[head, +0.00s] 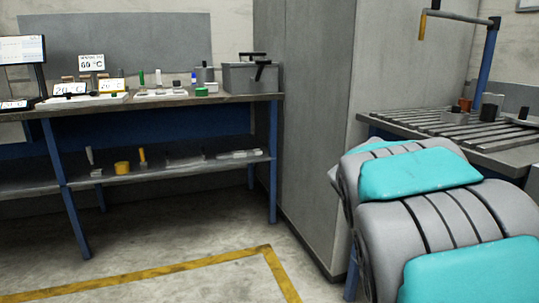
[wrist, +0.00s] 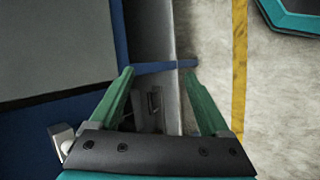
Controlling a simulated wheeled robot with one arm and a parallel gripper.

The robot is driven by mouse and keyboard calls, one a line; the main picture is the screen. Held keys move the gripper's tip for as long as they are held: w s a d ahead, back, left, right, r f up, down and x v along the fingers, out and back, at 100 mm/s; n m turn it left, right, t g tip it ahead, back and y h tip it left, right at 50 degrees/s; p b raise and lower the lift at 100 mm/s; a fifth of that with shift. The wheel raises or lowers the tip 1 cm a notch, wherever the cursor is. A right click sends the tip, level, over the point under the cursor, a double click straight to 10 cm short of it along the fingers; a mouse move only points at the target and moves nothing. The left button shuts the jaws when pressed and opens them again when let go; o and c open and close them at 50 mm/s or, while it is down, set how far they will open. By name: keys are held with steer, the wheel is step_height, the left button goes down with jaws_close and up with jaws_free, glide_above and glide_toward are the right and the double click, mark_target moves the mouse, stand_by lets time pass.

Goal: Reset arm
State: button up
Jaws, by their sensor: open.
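My gripper (wrist: 160,75) shows in the wrist view with its two green fingers spread wide and nothing between them. Below and beyond the fingers are a blue table leg or rail (wrist: 165,67) and the concrete floor. In the head view my own grey and teal arm fills the lower right, and my gripper is out of that view. No microscope can be made out in either view.
A workbench (head: 160,98) with small items, temperature signs (head: 92,62) and a grey box (head: 252,77) stands at the left. A tall grey cabinet (head: 305,130) is in the middle. A slatted table (head: 440,125) stands at the right. Floor inside the yellow line (head: 150,278) is clear.

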steer(key=s+a+f+y, duration=0.4)
steer(key=s+a, duration=0.5)
steer(key=s, duration=0.1)
steer(key=s+a+f+y, duration=0.4)
steer(key=s+a, duration=0.6)
steer(key=s, duration=0.1)
